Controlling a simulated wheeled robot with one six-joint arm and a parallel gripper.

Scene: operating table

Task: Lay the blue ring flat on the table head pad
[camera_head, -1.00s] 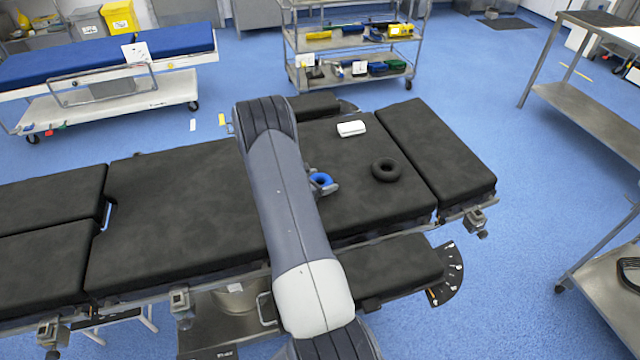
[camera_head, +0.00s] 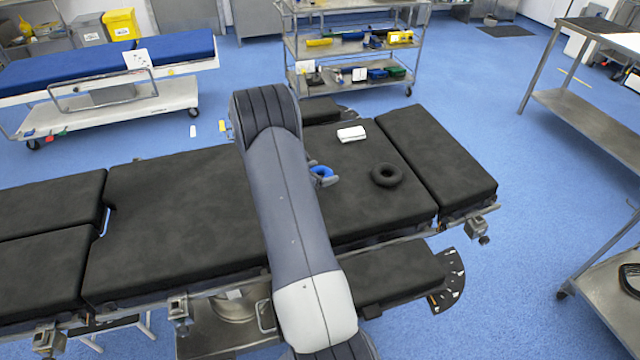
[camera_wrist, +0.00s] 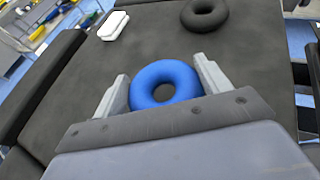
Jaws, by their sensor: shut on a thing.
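The blue ring (camera_head: 321,171) shows just right of my arm in the head view, partly hidden by my gripper (camera_head: 325,180). In the wrist view the blue ring (camera_wrist: 165,72) sits between the two fingers of my gripper (camera_wrist: 161,75), which are shut on its outer sides. Its hole faces the wrist camera. The ring is over the black middle section of the table; its height above the surface is hard to tell. The head pad (camera_head: 440,155) is the black pad at the table's right end, bare on top.
A black ring (camera_head: 388,175) lies on the middle section, between my gripper and the head pad. A white box (camera_head: 351,134) lies behind it. A shelf trolley (camera_head: 350,50) stands behind the table, and a steel stand (camera_head: 585,115) at the right.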

